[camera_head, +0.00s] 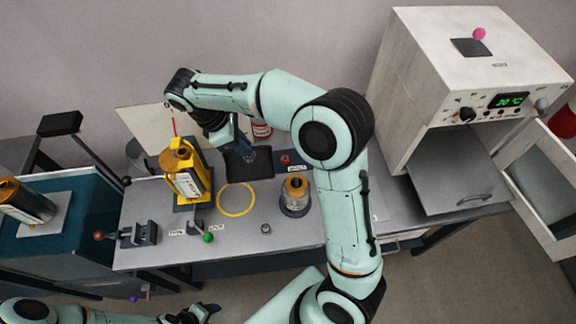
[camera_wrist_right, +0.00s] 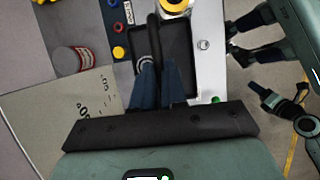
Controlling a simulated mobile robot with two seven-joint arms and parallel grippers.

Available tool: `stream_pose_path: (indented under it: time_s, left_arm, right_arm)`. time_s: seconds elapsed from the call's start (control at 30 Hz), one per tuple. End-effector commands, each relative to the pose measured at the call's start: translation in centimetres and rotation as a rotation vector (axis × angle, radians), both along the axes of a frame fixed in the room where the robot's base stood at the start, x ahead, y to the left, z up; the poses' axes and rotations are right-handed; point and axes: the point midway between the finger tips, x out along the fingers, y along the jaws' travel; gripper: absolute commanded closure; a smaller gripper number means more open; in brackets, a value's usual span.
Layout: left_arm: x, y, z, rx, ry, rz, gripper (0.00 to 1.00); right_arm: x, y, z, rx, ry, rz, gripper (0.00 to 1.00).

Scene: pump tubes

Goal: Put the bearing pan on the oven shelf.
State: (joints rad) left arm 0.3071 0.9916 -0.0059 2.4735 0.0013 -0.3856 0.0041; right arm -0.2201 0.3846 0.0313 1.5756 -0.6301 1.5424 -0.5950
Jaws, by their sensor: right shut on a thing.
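The bearing pan (camera_head: 262,165) is a dark, shallow rectangular tray at the back of the bench. In the right wrist view the pan (camera_wrist_right: 180,45) lies below my fingers, with a small pale ring inside it. My right gripper (camera_head: 246,152) reaches down at the pan; its blue fingers (camera_wrist_right: 158,85) are shut on a dark upright part of the pan. I cannot tell whether the pan is touching the bench. The oven (camera_head: 405,110) stands at the right with its door open. Its grey shelf (camera_head: 450,185) is bare. My left gripper (camera_head: 203,312) is low at the bottom left, away from the bench.
A yellow-framed pump (camera_head: 185,175), yellow ring (camera_head: 236,200), glass jar with a gold top (camera_head: 295,197) and small vise (camera_head: 140,233) share the bench. A red-and-white can (camera_head: 262,130) stands behind the pan. The open oven door (camera_head: 545,180) juts out at right.

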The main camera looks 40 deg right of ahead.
Motion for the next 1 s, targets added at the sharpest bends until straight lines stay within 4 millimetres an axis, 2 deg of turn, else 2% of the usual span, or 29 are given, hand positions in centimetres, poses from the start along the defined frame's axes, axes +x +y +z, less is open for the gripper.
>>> stream_pose_path:
  time_s: [0.07,0.17,0.6,0.73,1.0]
  left_arm:
    - [-0.1,0.0,-0.1,0.000,0.001,0.000,0.43]
    - [-0.5,0.0,-0.4,0.000,0.006,0.000,0.43]
    - [-2.2,0.0,-1.9,0.000,0.025,0.000,0.43]
    - [-2.3,0.0,-2.0,0.000,0.027,0.000,0.43]
    - [-2.4,0.0,-2.1,0.000,0.028,0.000,0.43]
  right_arm:
    - [0.0,0.0,-0.3,-0.001,0.001,0.004,1.00]
    - [-0.1,0.0,-1.8,-0.001,0.006,0.003,1.00]
    - [-0.1,0.0,-13.1,-0.001,0.006,-0.001,1.00]
    - [0.0,0.0,-15.0,0.001,0.003,0.000,1.00]
    - [0.0,0.0,-17.1,0.000,0.002,0.000,1.00]
